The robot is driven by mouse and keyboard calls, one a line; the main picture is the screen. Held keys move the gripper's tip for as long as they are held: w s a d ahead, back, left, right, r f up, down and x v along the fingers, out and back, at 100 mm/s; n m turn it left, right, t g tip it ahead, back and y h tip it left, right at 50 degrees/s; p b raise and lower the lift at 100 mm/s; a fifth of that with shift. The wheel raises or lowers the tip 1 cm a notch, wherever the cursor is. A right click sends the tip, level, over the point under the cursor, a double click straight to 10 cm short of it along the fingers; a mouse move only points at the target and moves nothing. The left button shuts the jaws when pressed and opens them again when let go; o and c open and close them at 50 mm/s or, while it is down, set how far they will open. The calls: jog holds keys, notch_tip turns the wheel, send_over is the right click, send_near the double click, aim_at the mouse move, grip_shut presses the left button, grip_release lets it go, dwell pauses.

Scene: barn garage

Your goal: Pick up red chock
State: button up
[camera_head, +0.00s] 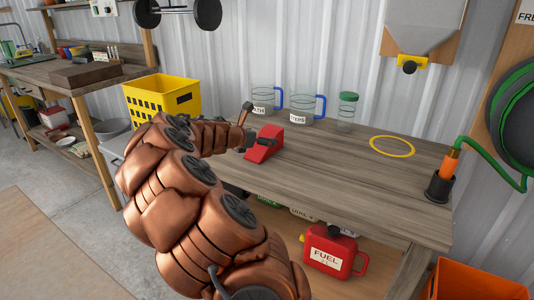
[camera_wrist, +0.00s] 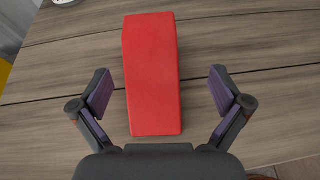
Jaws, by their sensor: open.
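The red chock (camera_head: 264,146) is a wedge-shaped block on the wooden workbench (camera_head: 330,175), near its left end in the head view. In the wrist view the red chock (camera_wrist: 152,75) lies lengthwise in the picture, its near end between the finger pads. My gripper (camera_wrist: 157,92) is open, with one finger on each side of the chock and a clear gap to it on both sides. In the head view my gripper (camera_head: 257,140) is at the chock, partly hidden behind the wrist.
A yellow crate (camera_head: 152,92) stands left of the chock. Two measuring jugs with blue handles (camera_head: 302,105) and a green-lidded jar (camera_head: 347,111) stand behind it. A yellow ring (camera_head: 392,146) lies to the right. A red fuel can (camera_head: 331,250) sits on the lower shelf.

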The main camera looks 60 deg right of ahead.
aim_at(271, 136)
jog(key=shift+w+d+f, duration=0.2)
jog(key=shift+d+f, duration=0.25)
jog(key=shift+d, duration=0.1)
jog(key=shift+w+b+x, duration=0.2)
jog(key=shift+b+x, duration=0.25)
jog(key=shift+x, duration=1.35)
jog(key=shift+w+b+x, duration=0.25)
jog(key=shift+b+x, duration=0.15)
jog(key=shift+x, duration=1.35)
jog(key=shift+r, duration=0.1)
jog(key=c, duration=1.6)
jog(key=shift+c, duration=0.4)
jog(key=shift+d+r, duration=0.1)
jog(key=shift+r, duration=0.1)
